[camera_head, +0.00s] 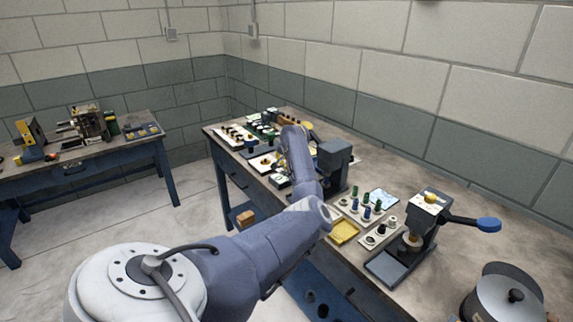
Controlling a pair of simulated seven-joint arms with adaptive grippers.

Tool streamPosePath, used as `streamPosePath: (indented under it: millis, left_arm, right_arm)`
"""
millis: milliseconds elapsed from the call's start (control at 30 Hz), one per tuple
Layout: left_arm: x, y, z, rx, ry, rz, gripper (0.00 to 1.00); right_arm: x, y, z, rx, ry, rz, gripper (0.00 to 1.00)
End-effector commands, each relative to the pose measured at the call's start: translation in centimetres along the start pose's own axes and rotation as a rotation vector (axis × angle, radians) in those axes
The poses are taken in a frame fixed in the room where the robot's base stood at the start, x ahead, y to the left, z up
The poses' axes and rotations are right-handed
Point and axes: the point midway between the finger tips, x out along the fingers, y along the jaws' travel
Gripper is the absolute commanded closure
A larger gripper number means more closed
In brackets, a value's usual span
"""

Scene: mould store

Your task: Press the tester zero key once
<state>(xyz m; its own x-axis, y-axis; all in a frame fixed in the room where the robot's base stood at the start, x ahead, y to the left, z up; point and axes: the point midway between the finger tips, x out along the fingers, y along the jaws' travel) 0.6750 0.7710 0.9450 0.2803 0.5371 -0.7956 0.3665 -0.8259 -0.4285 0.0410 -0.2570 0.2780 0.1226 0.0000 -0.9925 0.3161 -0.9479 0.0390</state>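My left arm (255,250) comes in from the lower left and reaches over the long workbench (465,190). Its far end bends down among small parts on the bench. The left gripper is too small and covered there to show its fingers clearly. A dark bench device (335,158) stands just right of the arm's far end. A second device (421,225), with a yellow-topped head and a blue-ended lever (487,224), stands nearer on the bench. I cannot tell which one is the tester, and no zero key can be made out. My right gripper is not in view.
Small blue and green parts (366,212) sit on a pale holder between the two devices, with a yellow tray (343,232) in front. Another table (90,152) with equipment is at left; open floor lies between.

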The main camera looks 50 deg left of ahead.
Motion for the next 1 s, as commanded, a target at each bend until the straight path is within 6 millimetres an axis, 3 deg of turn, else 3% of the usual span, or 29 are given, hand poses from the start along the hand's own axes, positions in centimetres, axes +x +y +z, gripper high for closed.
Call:
streamPosePath:
  millis: [567, 1000]
  left_arm:
    - [0.1, 0.1, 0.1, 0.000, -0.001, 0.001, 1.00]
    - [-1.2, -0.6, -0.7, 0.000, 0.000, 0.001, 1.00]
  right_arm:
    - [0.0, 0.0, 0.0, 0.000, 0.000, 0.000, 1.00]
    - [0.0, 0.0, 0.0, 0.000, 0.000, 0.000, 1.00]
